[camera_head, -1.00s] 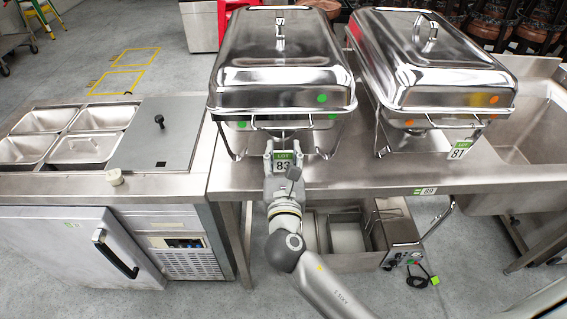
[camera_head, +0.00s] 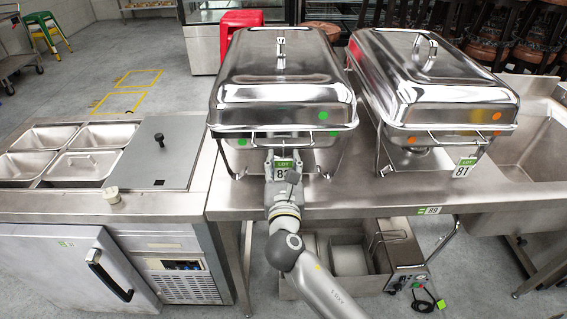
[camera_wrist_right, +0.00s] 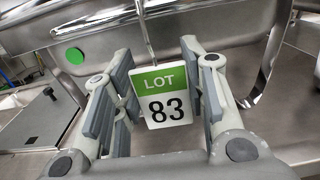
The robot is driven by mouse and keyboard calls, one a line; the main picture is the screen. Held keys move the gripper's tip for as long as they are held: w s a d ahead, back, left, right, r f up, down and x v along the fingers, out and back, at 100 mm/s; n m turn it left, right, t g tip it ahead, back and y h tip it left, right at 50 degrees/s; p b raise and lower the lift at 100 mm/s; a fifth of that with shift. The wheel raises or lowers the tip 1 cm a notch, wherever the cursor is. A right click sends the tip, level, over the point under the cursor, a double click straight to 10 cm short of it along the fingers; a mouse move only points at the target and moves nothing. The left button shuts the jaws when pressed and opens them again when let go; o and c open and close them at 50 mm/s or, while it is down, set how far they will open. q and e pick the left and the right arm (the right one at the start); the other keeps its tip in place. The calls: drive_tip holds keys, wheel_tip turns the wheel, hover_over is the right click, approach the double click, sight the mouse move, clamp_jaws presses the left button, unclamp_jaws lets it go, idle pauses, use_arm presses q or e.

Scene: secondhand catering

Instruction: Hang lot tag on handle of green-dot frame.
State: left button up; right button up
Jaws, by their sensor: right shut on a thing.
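The green-dot frame is the left chafing dish (camera_head: 282,85), with green dots on its front and a thin wire handle (camera_head: 300,147) below the lid edge. My right gripper (camera_head: 284,174) is just in front of and below this handle, shut on the lot tag (camera_head: 283,164). In the right wrist view the tag (camera_wrist_right: 165,95) is white and green, reads LOT 83, and sits between the two fingers. Its thin wire (camera_wrist_right: 148,35) rises towards the handle (camera_wrist_right: 105,20). I cannot tell whether the wire is around the handle or in front of it. My left gripper is out of view.
A second chafing dish (camera_head: 430,90) with orange dots stands close on the right. A counter with steel pans (camera_head: 75,165) is to the left, a sink (camera_head: 530,150) to the right. The steel table's front strip (camera_head: 350,200) is clear.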

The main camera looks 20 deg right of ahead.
drive_tip(key=o, duration=1)
drive_tip(key=shift+c, duration=0.2)
drive_tip(key=v, duration=1.2)
